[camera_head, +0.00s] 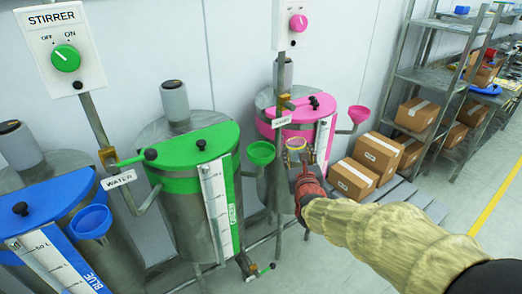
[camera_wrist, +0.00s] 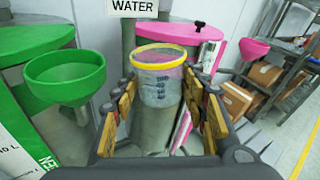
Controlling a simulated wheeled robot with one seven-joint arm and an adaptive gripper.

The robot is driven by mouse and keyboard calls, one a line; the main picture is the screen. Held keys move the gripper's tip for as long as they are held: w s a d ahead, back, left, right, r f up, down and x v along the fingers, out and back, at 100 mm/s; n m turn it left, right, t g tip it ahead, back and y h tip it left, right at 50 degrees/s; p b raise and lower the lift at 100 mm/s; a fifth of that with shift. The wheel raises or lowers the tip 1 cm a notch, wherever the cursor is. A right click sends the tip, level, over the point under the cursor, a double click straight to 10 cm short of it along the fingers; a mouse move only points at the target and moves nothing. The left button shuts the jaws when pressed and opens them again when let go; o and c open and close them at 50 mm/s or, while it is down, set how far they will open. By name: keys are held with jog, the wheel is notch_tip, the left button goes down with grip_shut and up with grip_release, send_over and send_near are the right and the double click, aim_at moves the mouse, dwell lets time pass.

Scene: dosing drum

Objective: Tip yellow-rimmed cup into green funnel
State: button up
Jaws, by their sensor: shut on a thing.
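The yellow-rimmed cup (camera_head: 296,143) is a clear cup with dark scale marks. It is held roughly upright between the jaws of my gripper (camera_head: 300,163), and it also shows in the wrist view (camera_wrist: 158,82). I cannot tell how full it is. My gripper (camera_wrist: 160,92) has one jaw on each side of the cup. The green funnel (camera_head: 260,152) is mounted beside the green-lidded drum, just left of the cup and apart from it. In the wrist view the green funnel (camera_wrist: 66,76) stands at the left, its wide mouth open upward.
The green-lidded drum (camera_head: 185,150) stands centre-left, with a blue-lidded drum (camera_head: 50,215) and blue funnel (camera_head: 92,222) further left. A pink-lidded drum (camera_head: 298,110) and pink funnel (camera_head: 358,115) stand behind the cup. Boxes (camera_head: 377,153) and a metal shelf (camera_head: 440,75) are at right.

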jog(key=shift+d, duration=0.1)
jog(key=shift+w+d+f+m+y, duration=0.1)
jog(key=shift+d+f+m+y, duration=0.25)
jog(key=shift+m, duration=0.55)
dwell(1.2)
